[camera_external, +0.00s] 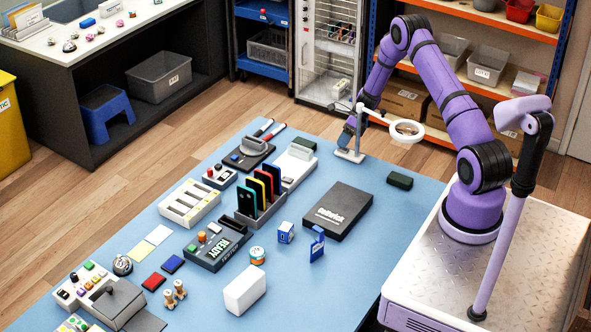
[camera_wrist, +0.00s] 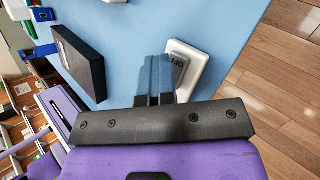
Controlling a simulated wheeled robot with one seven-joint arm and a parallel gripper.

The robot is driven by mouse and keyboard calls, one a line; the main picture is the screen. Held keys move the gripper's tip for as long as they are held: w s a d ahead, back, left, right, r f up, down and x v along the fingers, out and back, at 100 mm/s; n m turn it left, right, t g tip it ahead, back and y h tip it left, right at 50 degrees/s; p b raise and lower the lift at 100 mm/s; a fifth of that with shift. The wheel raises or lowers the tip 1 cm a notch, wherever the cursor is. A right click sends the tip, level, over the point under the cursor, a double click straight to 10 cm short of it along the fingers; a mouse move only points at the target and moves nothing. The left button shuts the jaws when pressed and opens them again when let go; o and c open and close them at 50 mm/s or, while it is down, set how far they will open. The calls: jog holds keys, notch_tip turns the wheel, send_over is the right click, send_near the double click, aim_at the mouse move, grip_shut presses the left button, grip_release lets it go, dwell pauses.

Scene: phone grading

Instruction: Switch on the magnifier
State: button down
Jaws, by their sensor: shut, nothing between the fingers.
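The magnifier shows in the external view as a white ring lens (camera_external: 407,131) on a thin arm, with its base (camera_external: 349,156) at the table's far edge. In the wrist view a white base (camera_wrist: 205,62) carries a grey rocker switch (camera_wrist: 179,68) marked OFF. My gripper (camera_external: 350,140) reaches down over the base from behind the lens arm. In the wrist view its closed fingertips (camera_wrist: 156,58) are beside the rocker's left edge and partly hide it. They hold nothing. I cannot tell whether they touch the rocker.
A black box (camera_external: 336,210) lies on the blue table (camera_external: 360,265), and shows left of my fingers in the wrist view (camera_wrist: 78,62). Several phones stand in a rack (camera_external: 243,221) farther left. The table's right front is clear.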

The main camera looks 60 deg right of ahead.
jog(key=shift+s+a+f, duration=0.15)
jog(key=shift+s+f, duration=0.2)
jog(key=shift+f, duration=0.2)
dwell(0.5)
jog(key=shift+w+r, duration=0.1)
jog(key=shift+r, duration=0.05)
jog(key=shift+w+r, duration=0.1)
jog(key=shift+r, duration=0.25)
jog(key=shift+r, duration=0.1)
jog(key=shift+w+r, duration=0.1)
jog(key=shift+r, duration=0.05)
jog(key=shift+w+r, duration=0.2)
jog(key=shift+r, duration=1.05)
jog(key=shift+w+r, duration=0.2)
jog(key=shift+r, duration=1)
